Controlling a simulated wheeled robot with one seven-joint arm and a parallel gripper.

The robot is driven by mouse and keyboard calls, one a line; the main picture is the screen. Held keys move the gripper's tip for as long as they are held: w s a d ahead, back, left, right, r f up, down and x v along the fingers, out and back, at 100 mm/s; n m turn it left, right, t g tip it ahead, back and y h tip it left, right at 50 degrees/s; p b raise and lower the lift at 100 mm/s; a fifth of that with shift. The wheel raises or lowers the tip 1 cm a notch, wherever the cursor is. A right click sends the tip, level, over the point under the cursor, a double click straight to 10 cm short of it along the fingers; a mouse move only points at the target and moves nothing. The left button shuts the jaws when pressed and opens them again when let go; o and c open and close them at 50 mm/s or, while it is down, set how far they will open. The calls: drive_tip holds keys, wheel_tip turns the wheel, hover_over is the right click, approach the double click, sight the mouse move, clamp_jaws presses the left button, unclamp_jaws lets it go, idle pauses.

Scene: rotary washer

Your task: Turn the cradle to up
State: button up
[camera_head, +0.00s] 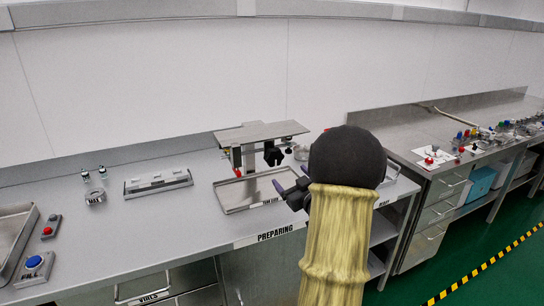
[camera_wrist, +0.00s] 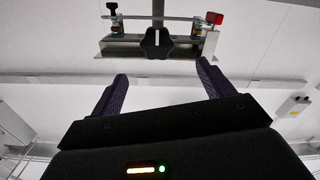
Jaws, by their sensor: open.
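The cradle appears to be the metal channel-like part of the stand, seen in the wrist view (camera_wrist: 125,48). A black lobed knob (camera_wrist: 157,43) sits at its middle. In the head view the black knob (camera_head: 273,155) hangs under the stand's flat top plate (camera_head: 262,132), above a shallow metal tray (camera_head: 232,205). My gripper (camera_wrist: 162,76) is open and empty. Its fingers point toward the knob, which lies beyond and between the fingertips, apparently not touching. In the head view my arm hides part of my gripper (camera_head: 287,188), just below and right of the knob.
A red piece (camera_wrist: 214,18) and a small black knob (camera_wrist: 111,7) flank the cradle. A metal rack (camera_head: 158,184), small bottles (camera_head: 94,178) and red and blue buttons (camera_head: 34,262) are on the left of the counter (camera_head: 150,235). The counter between rack and front edge is clear.

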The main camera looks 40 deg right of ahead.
sight(276, 159)
drive_tip(key=p+x, duration=0.1)
drive_tip(key=x, duration=0.9)
drive_tip(key=p+x, duration=0.1)
drive_tip(key=x, duration=0.4)
drive_tip(key=shift+w+d+p, duration=0.2)
drive_tip(key=shift+d+p, duration=0.15)
drive_tip(key=shift+d, duration=0.05)
